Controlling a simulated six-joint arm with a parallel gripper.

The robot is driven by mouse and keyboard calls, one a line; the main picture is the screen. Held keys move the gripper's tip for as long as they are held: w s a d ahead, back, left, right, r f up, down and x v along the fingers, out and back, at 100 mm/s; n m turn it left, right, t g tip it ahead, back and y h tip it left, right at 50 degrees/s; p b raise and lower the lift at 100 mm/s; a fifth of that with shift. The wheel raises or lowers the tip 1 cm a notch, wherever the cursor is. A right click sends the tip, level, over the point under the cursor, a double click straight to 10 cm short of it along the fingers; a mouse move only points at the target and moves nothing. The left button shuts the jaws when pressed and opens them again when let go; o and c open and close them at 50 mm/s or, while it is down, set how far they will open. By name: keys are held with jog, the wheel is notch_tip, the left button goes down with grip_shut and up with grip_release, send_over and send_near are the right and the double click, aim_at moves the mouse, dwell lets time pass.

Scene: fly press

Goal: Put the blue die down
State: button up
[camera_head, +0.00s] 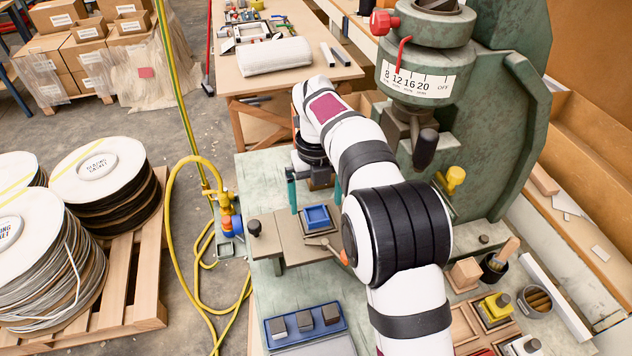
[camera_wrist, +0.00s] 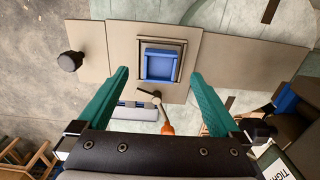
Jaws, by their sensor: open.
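The blue die (camera_head: 317,217) is a square block with a recessed top. It sits on the tan plate (camera_head: 290,240) of the press, and in the wrist view the die (camera_wrist: 163,64) lies level inside a thin square frame. My gripper (camera_head: 314,190) is open, with a teal finger on either side and nothing between them. In the wrist view the fingertips of my gripper (camera_wrist: 158,74) are spread wider than the die, one to its left and one to its right. I cannot tell how high they are above the plate.
An orange-handled tool (camera_head: 327,247) lies on the plate just in front of the die. A blue tray (camera_head: 272,341) with grey blocks is nearer on the bench. The green press (camera_head: 500,130) rises close on the right. A yellow hose (camera_head: 175,240) hangs left of the bench.

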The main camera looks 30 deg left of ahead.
aim_at(316, 216)
notch_tip(316, 216, up, 9)
jog(key=shift+f, duration=0.2)
jog(key=s+d+r+n+g+y, duration=0.1)
jog(key=s+d+r+n, duration=0.45)
jog(key=d, duration=0.25)
jog(key=s+d+r+n+y, duration=0.2)
jog(key=s+d+r+n, duration=0.3)
jog(key=s+d, duration=0.15)
jog(key=s+d+f+n+h, duration=0.1)
jog(key=s+d+f+n, duration=1)
jog(key=d, duration=0.5)
notch_tip(316, 216, down, 4)
jog(key=shift+s+r+t, duration=0.2)
jog(key=shift+s+t, duration=0.2)
jog(key=shift+s, duration=0.75)
